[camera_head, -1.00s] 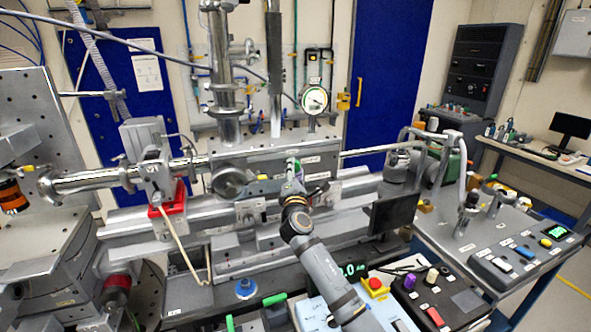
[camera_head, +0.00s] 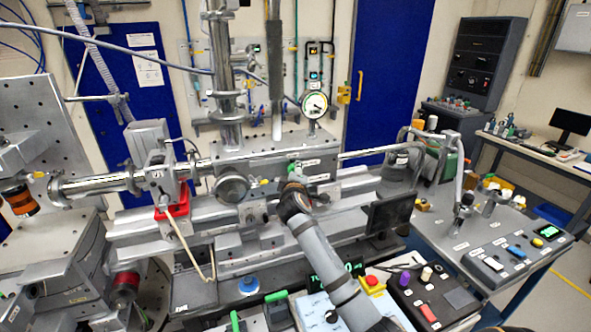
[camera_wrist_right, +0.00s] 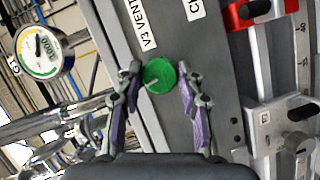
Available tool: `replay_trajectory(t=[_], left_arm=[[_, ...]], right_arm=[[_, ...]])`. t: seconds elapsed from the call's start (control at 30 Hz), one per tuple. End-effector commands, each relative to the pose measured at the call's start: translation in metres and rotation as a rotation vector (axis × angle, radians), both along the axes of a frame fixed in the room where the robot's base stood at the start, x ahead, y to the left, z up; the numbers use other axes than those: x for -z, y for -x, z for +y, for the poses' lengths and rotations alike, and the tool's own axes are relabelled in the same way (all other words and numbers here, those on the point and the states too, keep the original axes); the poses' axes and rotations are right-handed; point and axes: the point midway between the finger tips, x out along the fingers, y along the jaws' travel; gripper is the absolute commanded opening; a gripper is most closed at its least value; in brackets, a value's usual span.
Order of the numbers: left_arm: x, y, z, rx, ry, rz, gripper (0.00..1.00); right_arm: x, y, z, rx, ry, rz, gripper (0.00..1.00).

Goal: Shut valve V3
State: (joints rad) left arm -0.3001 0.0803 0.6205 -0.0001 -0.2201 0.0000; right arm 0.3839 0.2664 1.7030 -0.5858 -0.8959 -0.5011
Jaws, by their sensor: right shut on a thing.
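Valve V3 is a round green knob (camera_wrist_right: 159,75) with a pale pointer mark, on a grey panel beside the label "V3 VENT" (camera_wrist_right: 142,23) in the right wrist view. In the head view my right gripper (camera_head: 294,183) reaches the front of the long metal beamline box, where a little of the green knob (camera_head: 293,168) shows and the rest is hidden. My left gripper is not in view.
A round pressure gauge (camera_head: 314,104) stands behind the box; it also shows in the right wrist view (camera_wrist_right: 40,51). A red clamp (camera_wrist_right: 262,13) is close to the right of the panel.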

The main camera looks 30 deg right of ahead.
Motion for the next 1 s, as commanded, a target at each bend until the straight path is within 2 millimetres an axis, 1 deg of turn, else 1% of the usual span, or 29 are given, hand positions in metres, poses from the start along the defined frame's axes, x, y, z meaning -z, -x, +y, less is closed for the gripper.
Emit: replay_trajectory(t=[0.03,0.1,0.4,0.6,1.0], left_arm=[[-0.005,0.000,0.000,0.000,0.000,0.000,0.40],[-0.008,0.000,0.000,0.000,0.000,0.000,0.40],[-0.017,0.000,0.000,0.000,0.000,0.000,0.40],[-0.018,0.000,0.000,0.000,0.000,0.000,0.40],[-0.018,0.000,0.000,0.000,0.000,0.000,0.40]], right_arm=[[-0.002,0.000,0.000,0.000,-0.031,-0.005,0.06],[-0.002,0.000,-0.001,0.000,-0.075,-0.016,0.06],[-0.001,0.000,-0.001,0.000,-0.202,-0.047,0.06],[0.000,0.000,-0.001,0.000,-0.236,-0.054,0.06],[0.001,0.000,-0.001,0.001,-0.242,-0.056,0.06]])
